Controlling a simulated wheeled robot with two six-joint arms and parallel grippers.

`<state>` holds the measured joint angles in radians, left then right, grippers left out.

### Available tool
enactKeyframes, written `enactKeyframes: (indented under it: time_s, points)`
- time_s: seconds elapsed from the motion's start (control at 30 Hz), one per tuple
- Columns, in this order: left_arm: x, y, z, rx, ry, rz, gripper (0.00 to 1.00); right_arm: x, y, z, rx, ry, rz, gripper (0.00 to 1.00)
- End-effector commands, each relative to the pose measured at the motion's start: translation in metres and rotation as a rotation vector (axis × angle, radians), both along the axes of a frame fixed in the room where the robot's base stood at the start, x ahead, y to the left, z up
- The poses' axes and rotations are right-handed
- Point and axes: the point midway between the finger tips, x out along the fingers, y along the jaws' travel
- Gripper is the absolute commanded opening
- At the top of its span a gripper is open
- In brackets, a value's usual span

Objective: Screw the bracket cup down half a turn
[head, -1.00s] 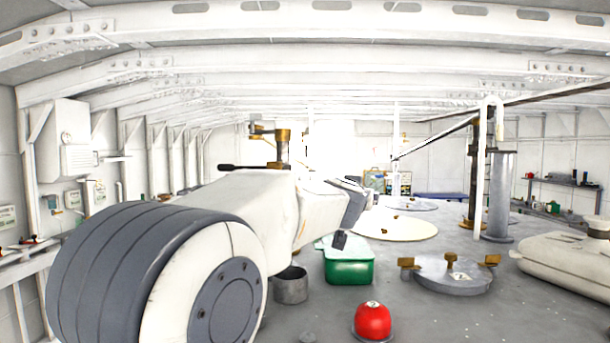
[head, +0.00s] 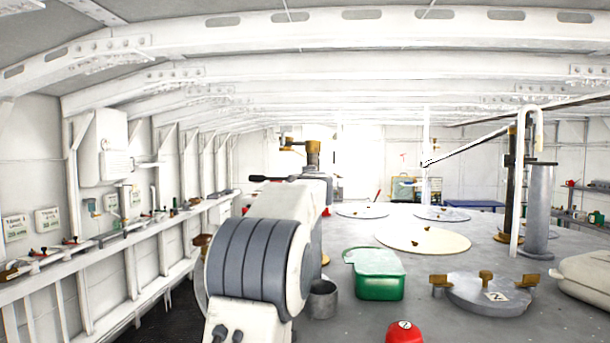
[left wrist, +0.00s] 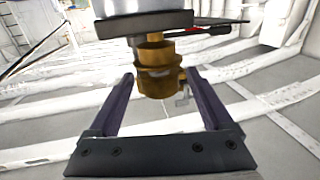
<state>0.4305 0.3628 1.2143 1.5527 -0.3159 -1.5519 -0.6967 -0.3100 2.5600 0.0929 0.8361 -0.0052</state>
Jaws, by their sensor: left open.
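A brass cup-shaped part (head: 313,152), which I take to be the bracket cup, stands upright with a brass side arm (head: 292,144) behind my left arm in the head view. In the left wrist view this stepped brass part (left wrist: 158,72) sits against a grey round body (left wrist: 145,22). My left gripper (left wrist: 160,80) is open, with its two dark fingers on either side of the brass part; I see no clear contact. In the head view my own arm hides the gripper. My right gripper is in neither view.
A dark lever (head: 272,178) sticks out left below the brass part. A grey pot (head: 323,300), a green box (head: 378,274), a red dome (head: 404,333) and a grey hatch with brass lugs (head: 488,294) stand on the deck. A long shelf (head: 120,240) runs along the left wall.

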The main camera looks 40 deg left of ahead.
Motion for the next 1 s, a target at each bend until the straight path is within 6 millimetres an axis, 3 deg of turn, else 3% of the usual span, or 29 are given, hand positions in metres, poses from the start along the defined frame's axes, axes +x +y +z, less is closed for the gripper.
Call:
enactKeyframes:
  time_s: [0.37, 0.47, 0.6, 1.0]
  points:
    - [0.0058, 0.0058, -0.0003, -0.001, -0.001, -0.001, 0.84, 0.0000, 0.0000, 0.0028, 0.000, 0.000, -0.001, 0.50]
    - [0.0057, 0.0057, -0.0003, 0.000, 0.000, -0.001, 0.53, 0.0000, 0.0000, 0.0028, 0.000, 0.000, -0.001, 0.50]
    - [0.0057, 0.0057, -0.0003, 0.000, 0.000, -0.001, 0.00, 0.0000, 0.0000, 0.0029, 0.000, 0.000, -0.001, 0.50]
    - [0.0053, 0.0072, 0.0023, 0.006, -0.007, -0.072, 0.00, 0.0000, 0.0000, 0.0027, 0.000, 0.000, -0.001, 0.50]
